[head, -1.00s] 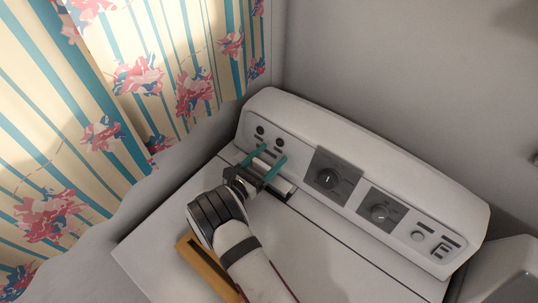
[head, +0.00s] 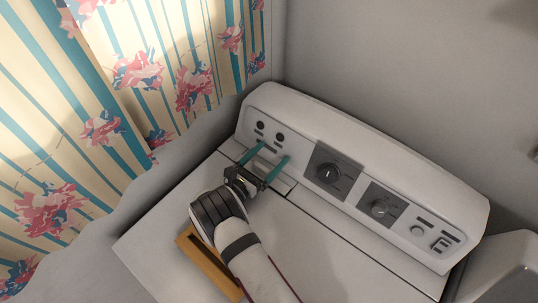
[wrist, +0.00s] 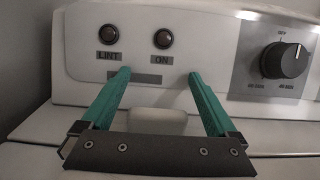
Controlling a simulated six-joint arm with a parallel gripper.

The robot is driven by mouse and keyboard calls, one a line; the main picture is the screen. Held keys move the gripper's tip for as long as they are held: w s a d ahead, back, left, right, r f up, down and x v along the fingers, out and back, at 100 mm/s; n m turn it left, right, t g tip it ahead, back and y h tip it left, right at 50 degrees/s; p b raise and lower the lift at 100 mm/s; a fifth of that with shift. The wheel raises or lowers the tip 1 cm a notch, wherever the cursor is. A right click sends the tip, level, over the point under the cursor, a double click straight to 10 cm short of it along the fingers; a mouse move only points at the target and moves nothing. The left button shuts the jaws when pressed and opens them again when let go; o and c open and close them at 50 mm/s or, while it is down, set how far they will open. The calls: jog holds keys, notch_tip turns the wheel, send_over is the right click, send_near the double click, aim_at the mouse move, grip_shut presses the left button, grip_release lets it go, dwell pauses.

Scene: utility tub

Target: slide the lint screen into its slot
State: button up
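The lint screen shows as a pale, rounded handle (wrist: 157,121) in the wrist view, low at the foot of the console below the LINT and ON lamps. Its top looks seated in the slot at the rear edge of the machine top, and no dark opening shows around it. The screen's body is hidden. My gripper (head: 268,156) has two teal fingers that reach toward the console, one on each side of the handle. In the wrist view the fingers (wrist: 160,76) stand apart with a visible gap to the handle on both sides, so the gripper is open and empty.
The white console (head: 365,165) with dark knobs (head: 330,173) rises just behind the fingers. A wooden frame-like object (head: 208,264) lies on the machine top beside my arm. A striped floral curtain (head: 120,90) hangs at left. The machine top's front right is clear.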

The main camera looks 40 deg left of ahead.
jog(key=r, duration=0.2)
jog(key=d+r, duration=0.1)
jog(key=r, duration=0.1)
jog(key=shift+w+d+r, duration=0.1)
jog(key=shift+w+r, duration=0.1)
jog(key=shift+r, duration=0.2)
jog(key=w+d+r, duration=0.3)
jog(key=d+r, duration=0.3)
jog(key=d, duration=0.4)
jog(key=shift+w, duration=0.15)
jog(key=shift+r, duration=0.1)
